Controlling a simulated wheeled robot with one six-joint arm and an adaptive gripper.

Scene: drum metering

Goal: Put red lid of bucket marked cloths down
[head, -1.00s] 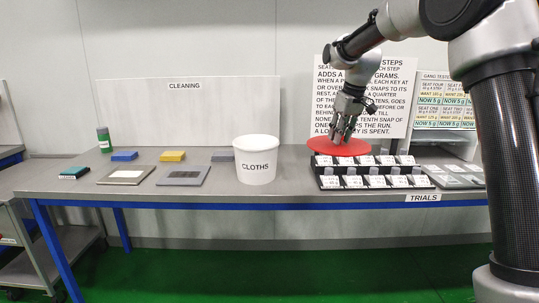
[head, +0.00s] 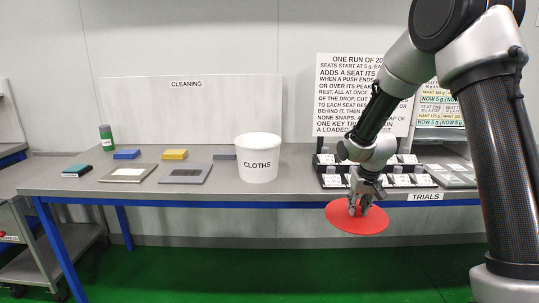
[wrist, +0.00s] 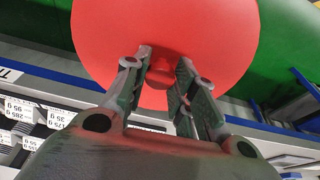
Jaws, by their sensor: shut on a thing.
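The red lid (head: 357,221) is a flat round disc, held in the air just in front of the bench's front edge in the head view. My gripper (head: 361,206) is above it, shut on the knob at its centre. In the wrist view the red lid (wrist: 205,40) fills the upper middle, with its red knob (wrist: 162,72) between the fingers of my gripper (wrist: 164,78). The white bucket marked CLOTHS (head: 258,160) stands on the bench (head: 215,195) to the left, upright and without a lid on it.
A black rack of labelled seats (head: 330,178) stands behind my gripper on the bench, partly hidden by my arm. Two flat plates (head: 185,174), a yellow block (head: 174,154), blue blocks (head: 126,154) and a green bottle (head: 106,138) are left of the bucket. Bare bench lies in front of the bucket.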

